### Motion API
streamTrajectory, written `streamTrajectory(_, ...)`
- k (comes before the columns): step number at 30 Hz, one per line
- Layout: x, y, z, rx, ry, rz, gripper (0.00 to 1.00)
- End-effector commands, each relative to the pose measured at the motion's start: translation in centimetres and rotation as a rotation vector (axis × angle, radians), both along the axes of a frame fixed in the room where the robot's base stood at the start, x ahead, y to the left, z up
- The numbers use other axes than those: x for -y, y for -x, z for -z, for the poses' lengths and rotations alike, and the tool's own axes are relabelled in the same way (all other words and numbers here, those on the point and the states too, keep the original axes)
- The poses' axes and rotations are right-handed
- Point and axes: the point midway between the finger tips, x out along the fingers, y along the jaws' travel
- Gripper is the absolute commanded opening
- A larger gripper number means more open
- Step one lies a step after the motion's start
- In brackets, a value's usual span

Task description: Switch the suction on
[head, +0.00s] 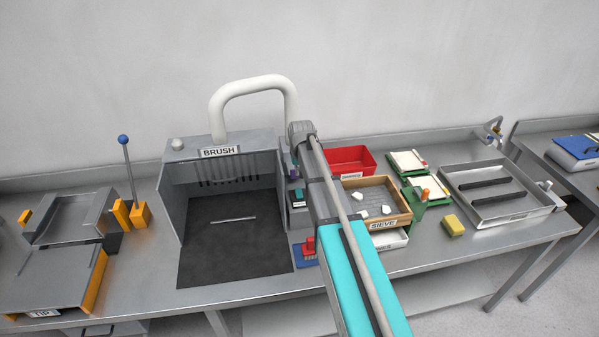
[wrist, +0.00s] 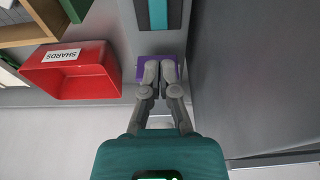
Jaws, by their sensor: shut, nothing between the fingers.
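The grey booth labelled BRUSH (head: 222,152) stands left of centre in the head view, with a white hose (head: 252,84) rising from its top. A small pale round knob (head: 177,144) sits on its top left corner; I cannot tell whether it is the suction switch. My gripper (wrist: 158,66) is shut and empty in the wrist view, its tips over or against a purple block (wrist: 171,72); contact is unclear. The booth's side wall (wrist: 245,80) is just right of it. In the head view my arm hides the gripper.
A red SHARDS bin (wrist: 72,70) lies left of the gripper in the wrist view. In the head view, a wooden SIEVE tray (head: 384,224), a yellow sponge (head: 453,225) and a grey tray (head: 530,207) stand to the right. A blue-knobbed lever (head: 127,165) stands left of the booth.

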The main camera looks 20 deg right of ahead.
Motion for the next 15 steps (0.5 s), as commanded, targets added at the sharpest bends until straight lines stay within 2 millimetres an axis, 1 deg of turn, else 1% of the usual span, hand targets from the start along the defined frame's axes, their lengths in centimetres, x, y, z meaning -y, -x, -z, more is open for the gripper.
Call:
streamTrajectory(1,0.0,-0.1,0.8,0.0,0.0,0.0,0.0)
streamTrajectory(15,0.1,-0.8,4.3,0.0,0.0,0.0,0.0)
